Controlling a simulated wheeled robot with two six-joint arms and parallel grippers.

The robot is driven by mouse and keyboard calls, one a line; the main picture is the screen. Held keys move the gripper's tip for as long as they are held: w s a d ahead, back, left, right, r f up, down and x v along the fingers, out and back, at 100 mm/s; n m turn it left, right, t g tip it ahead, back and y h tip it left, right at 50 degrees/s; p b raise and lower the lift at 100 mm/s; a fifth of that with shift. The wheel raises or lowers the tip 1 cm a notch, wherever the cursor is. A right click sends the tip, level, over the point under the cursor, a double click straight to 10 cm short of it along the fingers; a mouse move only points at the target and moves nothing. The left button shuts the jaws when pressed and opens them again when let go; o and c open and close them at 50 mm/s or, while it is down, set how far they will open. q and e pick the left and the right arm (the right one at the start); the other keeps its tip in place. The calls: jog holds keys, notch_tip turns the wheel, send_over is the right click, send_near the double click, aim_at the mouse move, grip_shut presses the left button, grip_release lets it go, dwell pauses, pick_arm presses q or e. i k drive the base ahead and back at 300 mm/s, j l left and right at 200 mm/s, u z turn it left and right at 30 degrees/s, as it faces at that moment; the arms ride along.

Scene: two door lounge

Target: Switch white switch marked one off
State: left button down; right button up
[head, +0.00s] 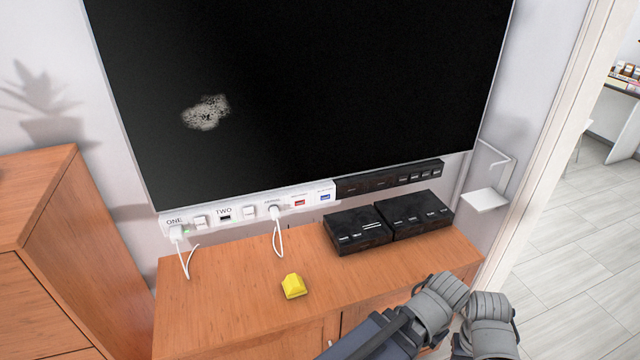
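A white power strip (292,200) runs along the lower edge of the black screen. The label ONE (174,221) is at its left end. A white rocker switch (200,222) sits just right of that label, with a small green light (187,231) lit to its lower left. A white plug with a cable (176,234) is below the label. The switch's tilt is too small to make out. Neither gripper shows; only grey joints of my arm appear at the lower right, well away from the strip.
A large black screen (300,80) hangs above a wooden cabinet (225,300). On the cabinet are a yellow block (293,286) and two black boxes (358,230). Another white switch (249,212) follows label TWO (223,211). A taller wooden cabinet (35,200) stands left; open floor lies right.

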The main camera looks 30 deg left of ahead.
aim_at(201, 223)
jog(key=u, duration=1.15)
jog(key=k+l+u, duration=0.1)
jog(key=l, duration=0.15)
